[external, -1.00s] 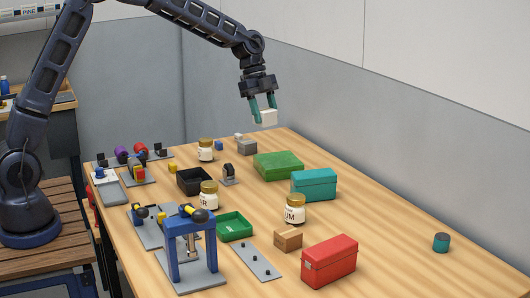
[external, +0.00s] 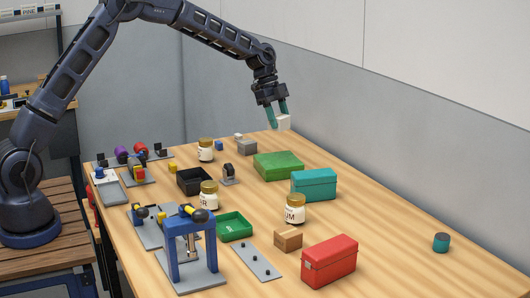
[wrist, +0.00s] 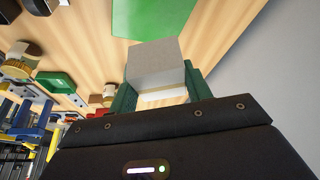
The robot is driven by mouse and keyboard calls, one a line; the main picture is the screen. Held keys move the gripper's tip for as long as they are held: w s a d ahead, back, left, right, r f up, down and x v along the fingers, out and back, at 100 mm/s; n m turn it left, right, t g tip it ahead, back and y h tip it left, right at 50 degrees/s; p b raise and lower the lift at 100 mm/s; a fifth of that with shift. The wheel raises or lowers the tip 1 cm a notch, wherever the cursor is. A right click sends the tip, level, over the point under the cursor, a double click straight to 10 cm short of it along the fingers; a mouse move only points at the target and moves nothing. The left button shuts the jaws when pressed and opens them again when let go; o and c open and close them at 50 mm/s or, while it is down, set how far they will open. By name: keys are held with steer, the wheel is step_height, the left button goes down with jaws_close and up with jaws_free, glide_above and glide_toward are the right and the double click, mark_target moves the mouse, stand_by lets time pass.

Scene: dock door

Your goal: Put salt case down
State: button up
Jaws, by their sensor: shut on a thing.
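My gripper (external: 278,116) has its two green fingers shut on a small white case (external: 284,122), likely the salt case, which carries no label that I can read. In the external view they hang in the air over the far edge of the table, behind the green flat box (external: 278,165). In the wrist view the case (wrist: 156,64) sits between the fingers (wrist: 160,96), its pale grey face toward the camera.
The table's right side is mostly clear except for a small dark cylinder (external: 441,242). A grey wall (external: 400,150) runs behind.

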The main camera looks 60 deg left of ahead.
step_height(320, 180, down, 11)
steer(key=shift+r, duration=0.2)
stand_by(0.3)
steer(key=o, duration=1.1)
steer(key=shift+f, duration=0.15)
steer(key=shift+c, duration=0.2)
steer(key=v, duration=1.2)
steer(key=s+d+r+n+t+y, duration=0.1)
steer(key=s+d+r+n, duration=0.25)
steer(key=s+r, duration=0.85)
steer(key=s+d+r+n+y, duration=0.3)
steer(key=s+r, duration=0.6)
steer(key=s, duration=0.7)
steer(key=s+d+f+n+t, duration=0.1)
steer(key=s+n, duration=0.6)
steer(key=s, duration=2.3)
step_height(320, 180, down, 2)
steer(key=shift+s+d+f+t, duration=0.1)
steer(key=shift+s+d+t, duration=0.15)
steer(key=shift+t, duration=0.25)
